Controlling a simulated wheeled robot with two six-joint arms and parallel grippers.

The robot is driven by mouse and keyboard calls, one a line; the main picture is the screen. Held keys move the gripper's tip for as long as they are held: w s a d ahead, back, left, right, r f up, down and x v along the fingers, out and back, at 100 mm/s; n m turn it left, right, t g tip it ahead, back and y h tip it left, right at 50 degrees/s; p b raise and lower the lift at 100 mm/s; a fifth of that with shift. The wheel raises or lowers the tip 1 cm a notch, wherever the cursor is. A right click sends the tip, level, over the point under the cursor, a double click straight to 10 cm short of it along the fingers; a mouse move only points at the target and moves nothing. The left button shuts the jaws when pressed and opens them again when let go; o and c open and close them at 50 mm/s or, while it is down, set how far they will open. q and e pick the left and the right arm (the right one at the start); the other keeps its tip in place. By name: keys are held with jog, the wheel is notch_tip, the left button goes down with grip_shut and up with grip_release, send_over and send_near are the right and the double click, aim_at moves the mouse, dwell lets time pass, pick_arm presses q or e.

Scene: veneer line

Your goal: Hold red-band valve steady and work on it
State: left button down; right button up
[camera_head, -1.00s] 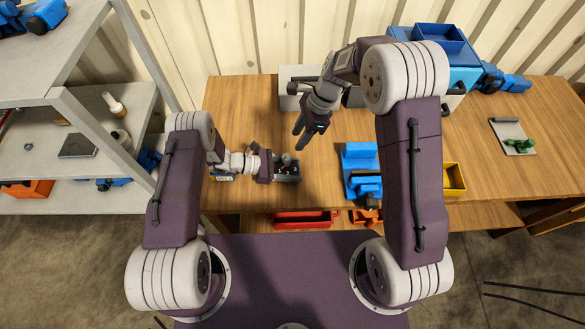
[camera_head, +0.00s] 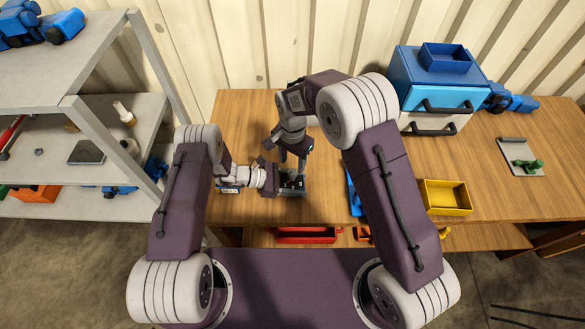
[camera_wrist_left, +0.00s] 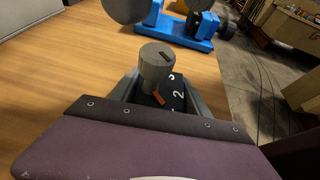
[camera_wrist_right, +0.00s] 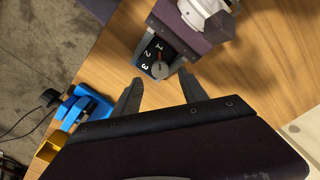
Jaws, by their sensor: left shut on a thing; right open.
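The valve (camera_wrist_left: 158,70) has a grey round knob with a dark slot and a small red mark. Its dark plate carries white numbers. My left gripper (camera_wrist_left: 160,95) is shut on the valve's body, one finger on each side, low over the wooden table. In the right wrist view the valve (camera_wrist_right: 158,60) shows the numbers 1, 2, 3 and a red pointer by the knob. My right gripper (camera_wrist_right: 160,78) is open, its fingertips above the valve and apart from it. In the head view the arms partly hide the valve (camera_head: 293,182).
A blue device (camera_wrist_right: 85,107) stands on the table to the right of the valve in the head view, mostly behind my right arm. A yellow bin (camera_head: 446,197) and a blue cabinet (camera_head: 428,78) are further right. A grey shelf (camera_head: 60,105) stands at left.

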aim_at(292, 171)
notch_tip(292, 171, down, 5)
jog(key=shift+r, duration=0.2)
jog(key=shift+c, duration=0.2)
grip_shut()
jog(key=shift+n, duration=0.4)
jog(key=n, duration=0.4)
jog(key=shift+r, duration=0.1)
jog(key=n, duration=0.4)
jog(key=shift+n, duration=0.4)
